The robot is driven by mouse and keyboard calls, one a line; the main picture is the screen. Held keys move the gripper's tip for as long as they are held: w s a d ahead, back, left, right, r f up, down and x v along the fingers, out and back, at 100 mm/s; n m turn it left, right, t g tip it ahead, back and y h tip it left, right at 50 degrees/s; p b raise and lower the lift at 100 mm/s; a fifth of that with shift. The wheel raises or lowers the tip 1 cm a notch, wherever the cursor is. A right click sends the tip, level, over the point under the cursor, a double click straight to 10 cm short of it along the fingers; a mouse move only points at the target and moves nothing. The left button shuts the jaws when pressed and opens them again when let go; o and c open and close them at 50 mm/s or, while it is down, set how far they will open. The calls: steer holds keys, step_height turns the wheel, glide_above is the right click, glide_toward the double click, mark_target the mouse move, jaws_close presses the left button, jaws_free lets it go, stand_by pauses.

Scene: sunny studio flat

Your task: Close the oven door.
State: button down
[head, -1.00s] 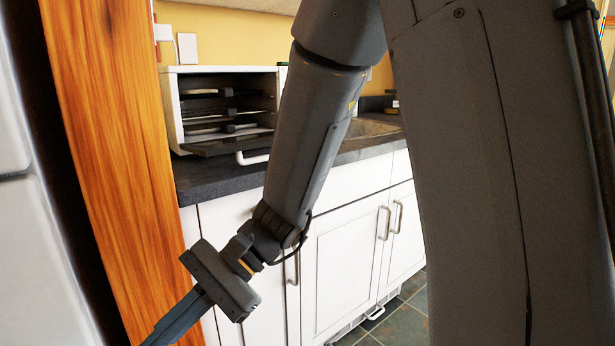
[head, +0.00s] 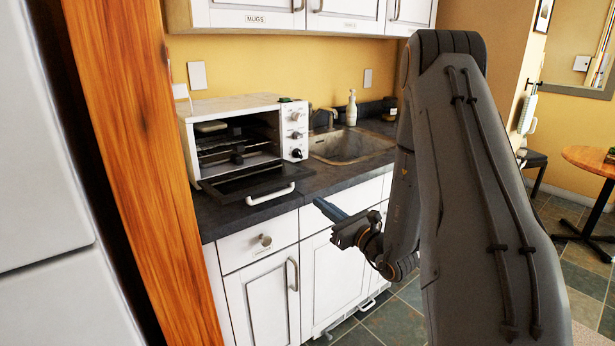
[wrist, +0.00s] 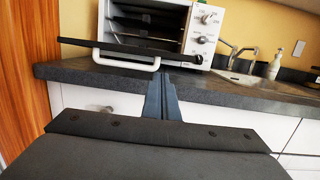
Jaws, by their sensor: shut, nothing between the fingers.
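The white countertop oven (head: 240,140) stands on the dark counter at the left in the head view. Its dark door (head: 245,184) is folded down and open, with a white handle (head: 271,194) along its front edge. The oven (wrist: 150,12), the door (wrist: 120,46) seen nearly edge-on, and the handle (wrist: 126,61) also show in the wrist view. My gripper (head: 322,205) is shut and empty, in front of the counter and to the right of the door handle. In the wrist view its fingers (wrist: 161,84) point toward the counter, just right of the handle and apart from it.
A wooden post (head: 140,150) stands close on the left. The sink (head: 345,144) and a soap bottle (head: 351,108) are right of the oven. White cabinets (head: 262,300) with protruding pulls stand below the counter (head: 225,216).

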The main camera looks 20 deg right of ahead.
steer(key=d+p+x, duration=0.1)
steer(key=p+x, duration=0.1)
steer(key=x, duration=0.7)
steer(key=shift+w+h+p, duration=0.3)
steer(key=shift+w+h, duration=0.1)
steer(key=shift+w, duration=0.05)
steer(key=shift+d+r, duration=0.1)
steer(key=shift+d, duration=0.05)
